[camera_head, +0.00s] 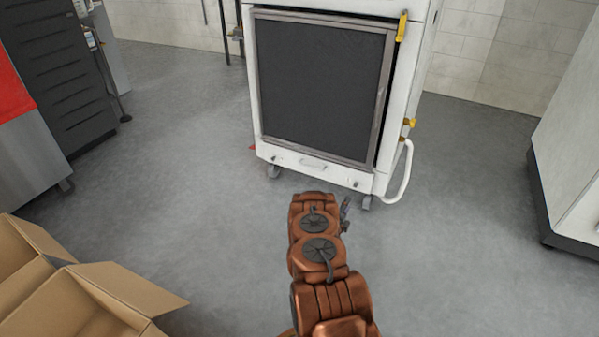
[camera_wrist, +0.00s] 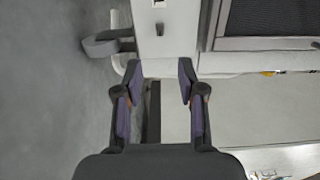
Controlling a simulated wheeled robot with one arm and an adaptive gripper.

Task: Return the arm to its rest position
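My copper-coloured arm (camera_head: 325,265) reaches forward from the bottom of the head view towards the white wheeled washer cabinet (camera_head: 386,178). My gripper is mostly hidden behind the arm there; only a small dark part shows at its right side. In the wrist view my gripper (camera_wrist: 160,76) is open, its two dark fingers with purple pads apart and nothing held between them. The cabinet's white lower part (camera_wrist: 166,38) and a caster (camera_wrist: 102,45) show beyond the fingertips. I cannot tell the exact gap to the cabinet.
The cabinet has a dark front panel (camera_head: 318,85) and a white handle (camera_head: 403,175) at its right. Open cardboard boxes (camera_head: 90,300) stand at the lower left. A white unit (camera_head: 575,140) stands at the right. Grey floor (camera_head: 470,240) is clear on both sides of my arm.

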